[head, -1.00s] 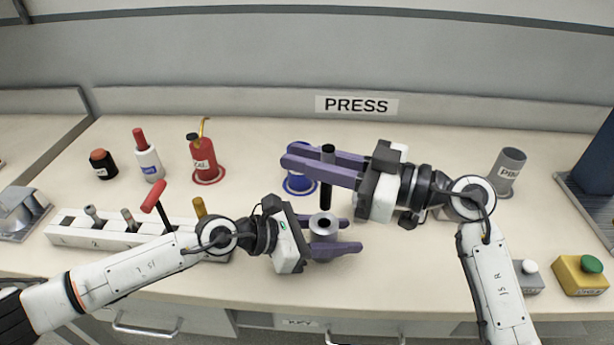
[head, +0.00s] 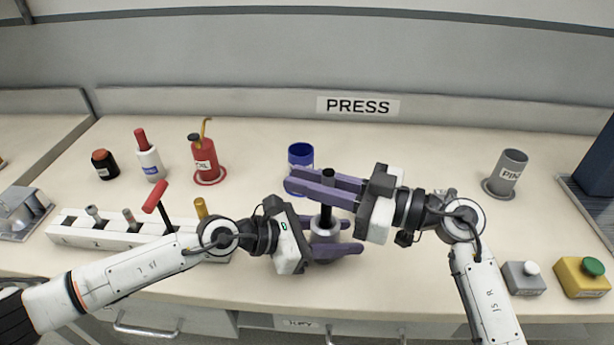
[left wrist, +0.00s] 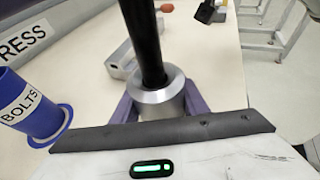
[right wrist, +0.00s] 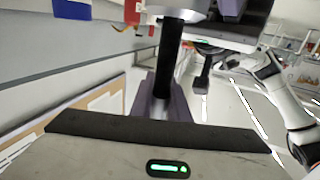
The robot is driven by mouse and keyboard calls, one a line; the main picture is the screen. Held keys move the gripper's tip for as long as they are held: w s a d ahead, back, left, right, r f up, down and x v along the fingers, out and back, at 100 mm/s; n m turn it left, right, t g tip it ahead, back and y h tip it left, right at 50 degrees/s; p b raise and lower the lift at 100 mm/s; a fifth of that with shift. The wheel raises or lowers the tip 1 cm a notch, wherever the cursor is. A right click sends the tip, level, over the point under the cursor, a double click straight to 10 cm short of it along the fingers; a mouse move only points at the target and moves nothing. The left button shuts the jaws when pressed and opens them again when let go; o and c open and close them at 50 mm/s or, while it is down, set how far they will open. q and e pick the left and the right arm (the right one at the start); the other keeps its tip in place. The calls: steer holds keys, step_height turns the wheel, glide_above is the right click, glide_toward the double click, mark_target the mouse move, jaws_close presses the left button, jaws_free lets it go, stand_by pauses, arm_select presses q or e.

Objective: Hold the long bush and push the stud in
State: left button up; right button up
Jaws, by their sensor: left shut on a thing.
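The long bush (head: 322,240) is a grey metal cylinder standing upright, low over the bench. My left gripper (head: 343,238) is shut on it from the left. The left wrist view also shows the bush (left wrist: 160,103) between the purple fingers. The stud (head: 327,214) is a black upright rod directly above the bush. My right gripper (head: 291,181) is shut around its upper part, with the black top showing above the fingers. In the left wrist view the stud's lower end (left wrist: 142,40) sits in the bush's mouth. How deep it goes is hidden.
A blue cup (head: 301,155) stands behind the right fingers, labelled BOLTS in the left wrist view. A grey PIN cup (head: 511,170) and green-button box (head: 582,277) are at right.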

steer(key=o, duration=0.4)
steer(key=shift+o, duration=0.2)
steer(key=shift+r, duration=0.1)
steer(key=r+v, duration=0.1)
steer(key=v, duration=1.1)
steer(key=shift+r, duration=0.15)
arm_select(q)
steer(key=o, duration=1.2)
steer(key=shift+o, duration=0.2)
